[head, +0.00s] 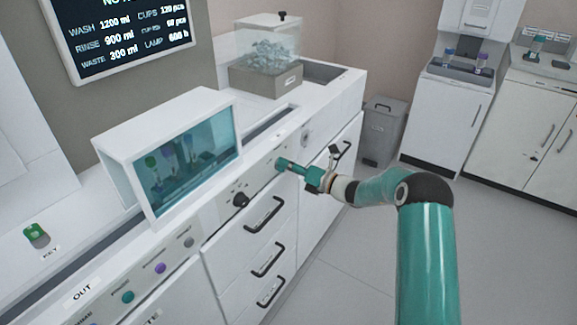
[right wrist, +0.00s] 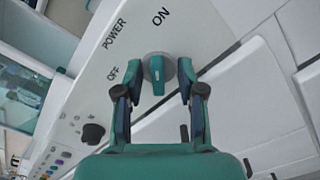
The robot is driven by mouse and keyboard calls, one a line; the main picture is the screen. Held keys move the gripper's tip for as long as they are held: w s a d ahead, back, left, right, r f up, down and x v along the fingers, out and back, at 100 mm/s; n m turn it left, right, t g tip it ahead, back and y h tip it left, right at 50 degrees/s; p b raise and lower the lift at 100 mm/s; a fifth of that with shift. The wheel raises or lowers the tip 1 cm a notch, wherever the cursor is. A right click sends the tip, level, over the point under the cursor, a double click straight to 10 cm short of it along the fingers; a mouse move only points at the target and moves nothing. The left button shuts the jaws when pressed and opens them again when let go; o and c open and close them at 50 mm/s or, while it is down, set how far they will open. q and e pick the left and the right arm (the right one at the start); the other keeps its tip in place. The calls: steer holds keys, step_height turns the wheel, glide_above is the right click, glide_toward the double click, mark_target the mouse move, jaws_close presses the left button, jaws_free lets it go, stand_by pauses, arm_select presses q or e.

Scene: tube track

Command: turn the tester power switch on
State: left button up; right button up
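The tester power switch (right wrist: 157,75) is a teal bar knob on a round grey base, on a white panel lettered POWER, OFF and ON. In the right wrist view its bar runs up and down the picture; I cannot tell which marking it points at. My right gripper (right wrist: 152,88) is open, one dark finger on each side of the knob. A gap shows at the left finger; the right fingertip is close to the base, contact unclear. In the head view the right gripper (head: 285,164) is at the front panel and the switch is not clearly visible. My left gripper is not in view.
A black knob (head: 240,200) sits left on the same panel. Black drawer handles (head: 263,215) stick out below. A glass-fronted white box (head: 190,165) and a clear bin (head: 266,65) stand on the counter. A green key object (head: 37,235) lies far left. The floor at right is free.

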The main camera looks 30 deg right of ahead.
steer(key=v, duration=1.2)
steer(key=shift+f, duration=0.1)
